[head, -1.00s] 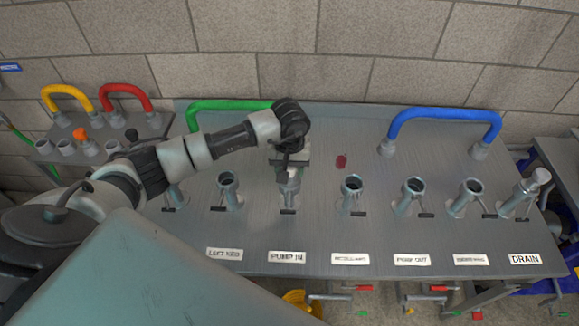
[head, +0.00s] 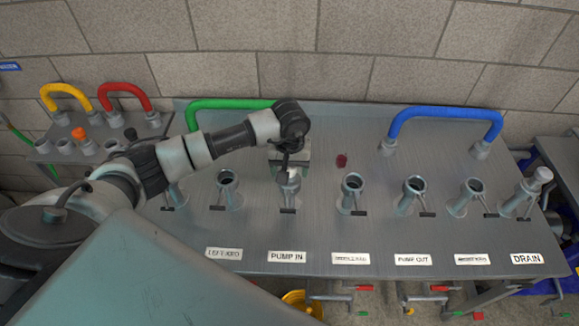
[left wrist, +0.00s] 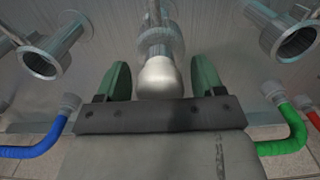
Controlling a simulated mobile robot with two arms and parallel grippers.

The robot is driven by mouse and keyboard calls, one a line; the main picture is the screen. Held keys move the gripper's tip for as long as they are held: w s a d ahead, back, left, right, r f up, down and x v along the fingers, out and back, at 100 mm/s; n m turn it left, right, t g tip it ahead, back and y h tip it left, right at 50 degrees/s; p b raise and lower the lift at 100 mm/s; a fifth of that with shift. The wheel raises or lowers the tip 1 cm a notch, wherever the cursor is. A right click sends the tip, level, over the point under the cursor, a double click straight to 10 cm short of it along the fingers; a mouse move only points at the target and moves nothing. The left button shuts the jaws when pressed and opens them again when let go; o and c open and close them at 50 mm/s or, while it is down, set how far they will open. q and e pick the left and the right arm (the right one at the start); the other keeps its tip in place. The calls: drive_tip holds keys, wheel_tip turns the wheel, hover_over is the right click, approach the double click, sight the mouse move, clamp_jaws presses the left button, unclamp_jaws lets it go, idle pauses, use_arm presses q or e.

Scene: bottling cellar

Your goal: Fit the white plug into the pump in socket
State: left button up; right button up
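The white plug (head: 290,179) stands at the mouth of the pump in socket (head: 289,198), behind the "PUMP IN" label (head: 287,256). It looks in line with the socket; how deep it sits cannot be told. In the left wrist view the plug's rounded white end (left wrist: 159,78) lies between the green fingers of my left gripper (left wrist: 161,80), with a narrow gap on each side. The gripper is open around the plug, and in the head view it (head: 290,163) is just above and behind it. My right gripper is not in view.
Open sockets stand at left keg (head: 228,190) and to the right (head: 352,193). The drain socket (head: 525,195) holds a pale capped piece. A green hose (head: 225,104) and a blue hose (head: 445,113) arch at the back. A small dark red object (head: 342,160) lies on the panel.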

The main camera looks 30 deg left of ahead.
use_arm(q)
drive_tip(key=shift+o, duration=0.3)
drive_tip(key=shift+r, duration=0.35)
wheel_tip(320, 180, up, 9)
drive_tip(key=b, duration=0.2)
drive_tip(key=shift+f+b, duration=0.1)
drive_tip(key=shift+b, duration=0.3)
drive_tip(key=shift+r, duration=0.65)
